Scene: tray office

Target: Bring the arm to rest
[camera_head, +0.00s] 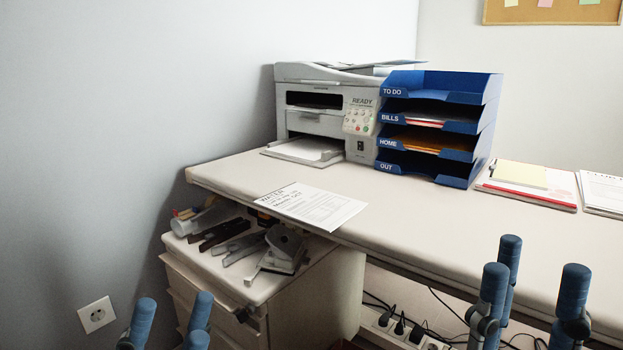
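My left gripper (171,312) is at the bottom left, in front of the drawer cabinet. Its blue fingers stand apart with nothing between them; its lower part is cut off by the frame. My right gripper (536,266) is at the bottom right, in front of the desk's front edge. Its three blue fingers point up, spread apart and empty. Neither gripper appears to touch anything.
The desk (440,215) bears a printer (300,122), a blue letter tray stack (481,122), a red-edged pad (535,197) and a printed sheet (325,208) near its front edge. A cabinet (205,285) with staplers and a hole punch (285,248) stands lower left.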

